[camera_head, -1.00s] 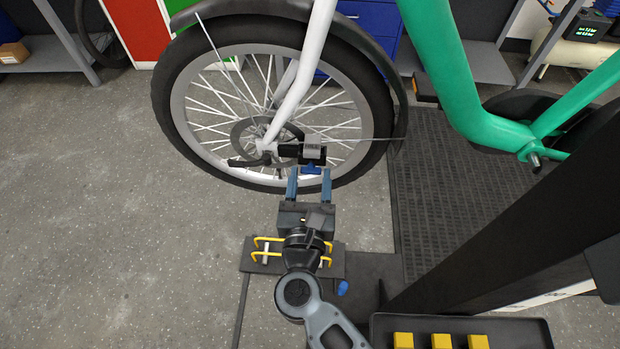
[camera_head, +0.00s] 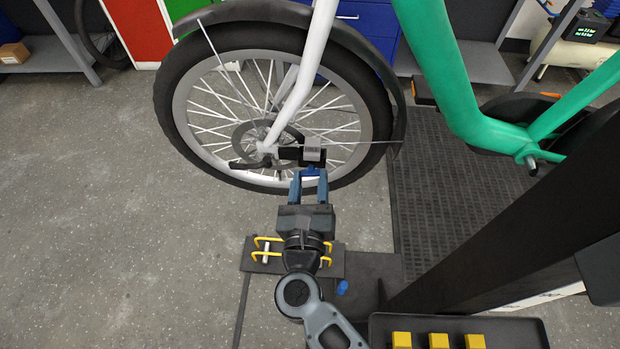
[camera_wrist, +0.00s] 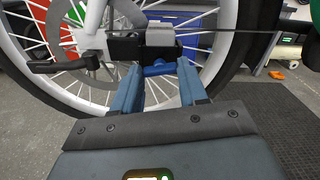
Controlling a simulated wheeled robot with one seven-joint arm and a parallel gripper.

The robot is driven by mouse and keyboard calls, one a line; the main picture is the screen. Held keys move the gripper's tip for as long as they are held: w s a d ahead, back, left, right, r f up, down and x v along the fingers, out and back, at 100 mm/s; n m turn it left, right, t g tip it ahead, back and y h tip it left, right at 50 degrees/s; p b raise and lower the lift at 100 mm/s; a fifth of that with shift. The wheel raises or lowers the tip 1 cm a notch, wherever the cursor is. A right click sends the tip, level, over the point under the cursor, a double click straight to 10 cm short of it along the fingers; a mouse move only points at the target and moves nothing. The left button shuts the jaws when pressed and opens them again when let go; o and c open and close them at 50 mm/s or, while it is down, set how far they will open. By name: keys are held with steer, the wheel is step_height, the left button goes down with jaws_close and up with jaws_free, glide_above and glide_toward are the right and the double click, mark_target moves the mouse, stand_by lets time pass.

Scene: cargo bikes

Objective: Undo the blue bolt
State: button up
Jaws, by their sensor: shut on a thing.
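The blue bolt (camera_head: 309,172) sits under a grey-and-black clamp block (camera_head: 311,150) beside the hub of the bike's wheel. It also shows in the wrist view (camera_wrist: 158,69) as a blue knob-like piece. My gripper (camera_head: 309,175) reaches up to it from below, with one blue finger on each side. In the wrist view my gripper (camera_wrist: 159,72) is shut on the bolt, and its fingertips partly cover the bolt's ends.
The spoked wheel (camera_head: 181,112) and white fork (camera_head: 304,72) stand just behind. A black lever (camera_wrist: 54,66) sticks out left of the clamp. A tray (camera_head: 510,325) with yellow blocks is at lower right. Open floor lies left.

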steer(key=n+p, duration=0.2)
steer(key=n, duration=0.2)
steer(key=shift+r+n, duration=0.1)
steer(key=shift+n, duration=0.2)
steer(key=n+p, duration=0.1)
steer(key=n, duration=0.3)
steer(key=shift+p, duration=0.35)
steer(key=n, duration=0.9)
steer(key=shift+n, duration=0.3)
steer(key=n, duration=0.3)
steer(key=shift+n, duration=0.3)
steer(key=n, duration=0.4)
steer(key=shift+n, duration=0.3)
steer(key=n, duration=0.3)
steer(key=shift+n, duration=2.1)
